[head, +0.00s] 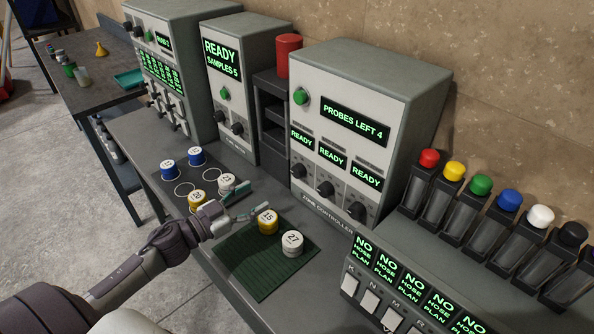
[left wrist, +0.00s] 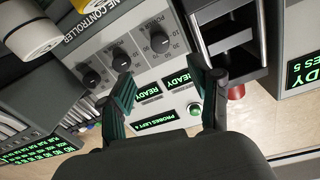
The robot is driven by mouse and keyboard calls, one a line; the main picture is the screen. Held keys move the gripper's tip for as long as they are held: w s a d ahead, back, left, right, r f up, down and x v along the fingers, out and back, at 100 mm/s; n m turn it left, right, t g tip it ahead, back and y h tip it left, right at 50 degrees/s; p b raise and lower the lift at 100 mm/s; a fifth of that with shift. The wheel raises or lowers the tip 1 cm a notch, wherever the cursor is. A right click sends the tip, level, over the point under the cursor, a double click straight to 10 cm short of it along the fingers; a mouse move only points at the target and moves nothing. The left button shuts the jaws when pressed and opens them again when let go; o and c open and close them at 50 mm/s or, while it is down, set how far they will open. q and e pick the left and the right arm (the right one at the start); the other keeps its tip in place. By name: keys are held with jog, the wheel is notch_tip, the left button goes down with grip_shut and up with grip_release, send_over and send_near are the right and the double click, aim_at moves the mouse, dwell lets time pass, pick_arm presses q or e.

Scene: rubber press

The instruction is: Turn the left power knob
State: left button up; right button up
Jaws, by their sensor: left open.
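The zone controller (head: 365,130) is a grey box with a green button, a "PROBES LEFT 4" display and three black knobs under READY displays. Its left knob (head: 299,171) is nearest the dark shelf; the wrist view shows this knob (left wrist: 161,43) upside down, ahead of and between the fingers. The middle knob (head: 326,188) and right knob (head: 357,211) sit beside it. My left gripper (head: 256,202) is open and empty, in front of the controller, apart from the knobs and above the bench near the yellow cap 15. My right gripper is not in view.
The yellow cap 15 (head: 267,222) and white cap 27 (head: 292,243) stand on a green mat (head: 238,262). Other numbered caps stand left. A dark shelf (head: 270,118) with a red cylinder adjoins the controller. A hose panel (head: 425,285) stands right.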

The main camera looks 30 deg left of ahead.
pick_arm(q)
jog(key=p, duration=0.1)
send_near(295, 173)
jog(key=shift+x, duration=0.8)
jog(key=p+x, duration=0.1)
jog(key=x, duration=0.5)
jog(key=shift+w+d+f, duration=0.1)
jog(key=shift+w+d, duration=0.1)
jog(key=shift+w, duration=0.4)
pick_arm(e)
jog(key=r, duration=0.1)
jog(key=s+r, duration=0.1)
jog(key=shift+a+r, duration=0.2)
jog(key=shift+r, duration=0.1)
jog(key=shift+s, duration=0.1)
pick_arm(q)
jog(key=shift+c, duration=0.4)
jog(key=c, duration=1.1)
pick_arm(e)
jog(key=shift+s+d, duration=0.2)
